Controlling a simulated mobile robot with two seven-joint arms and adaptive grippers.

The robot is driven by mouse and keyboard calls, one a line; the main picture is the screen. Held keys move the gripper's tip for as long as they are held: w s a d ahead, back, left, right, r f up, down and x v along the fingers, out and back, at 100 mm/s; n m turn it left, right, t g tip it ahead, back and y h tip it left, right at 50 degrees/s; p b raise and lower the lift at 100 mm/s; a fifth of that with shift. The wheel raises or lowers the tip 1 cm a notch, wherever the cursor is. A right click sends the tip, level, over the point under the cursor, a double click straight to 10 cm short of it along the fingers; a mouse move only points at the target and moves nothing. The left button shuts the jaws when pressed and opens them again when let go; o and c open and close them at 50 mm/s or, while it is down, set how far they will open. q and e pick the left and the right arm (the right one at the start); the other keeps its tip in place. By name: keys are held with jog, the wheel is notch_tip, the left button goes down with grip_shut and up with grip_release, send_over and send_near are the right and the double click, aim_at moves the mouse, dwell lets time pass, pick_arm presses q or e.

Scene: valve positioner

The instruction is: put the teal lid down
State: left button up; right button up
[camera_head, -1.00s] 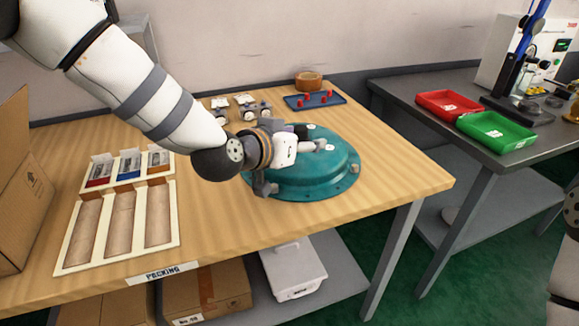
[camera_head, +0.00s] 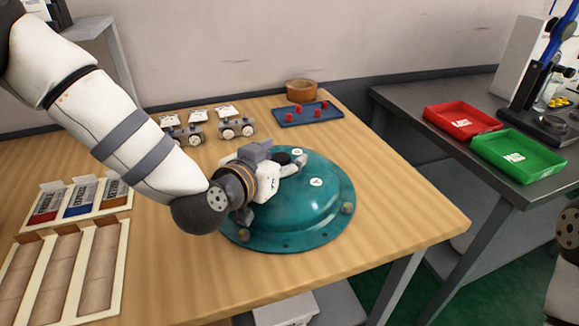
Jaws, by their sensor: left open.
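The teal lid (camera_head: 310,213) is a round, flanged dome lying on the wooden table, with small fittings on its rim and white labels on top. My left gripper (camera_head: 290,163) is open, over the upper left part of the lid. One finger reaches toward the lid's top near the labels. I cannot tell whether the fingers touch the lid, and the gripper hides part of its left side. Of my right arm only a piece (camera_head: 568,255) shows at the right edge; its gripper is out of view.
A blue tray with red pegs (camera_head: 300,119) and a brown ring (camera_head: 301,90) stand behind the lid. Several small gauge devices (camera_head: 195,130) are at the back left. A compartment tray (camera_head: 60,270) lies left. Red (camera_head: 460,123) and green (camera_head: 515,158) bins stand on the grey side table.

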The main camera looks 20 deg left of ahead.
pick_arm(q)
jog(key=shift+w+d+f, duration=0.15)
jog(key=shift+f, duration=0.1)
jog(key=shift+s+r, duration=0.2)
jog(key=shift+s, duration=0.2)
jog(key=shift+c, duration=0.3)
jog(key=shift+s+r, duration=0.1)
jog(key=shift+s, duration=0.2)
jog(key=c, duration=0.5)
jog(key=shift+w, duration=0.15)
grip_shut()
jog(key=shift+r, duration=0.2)
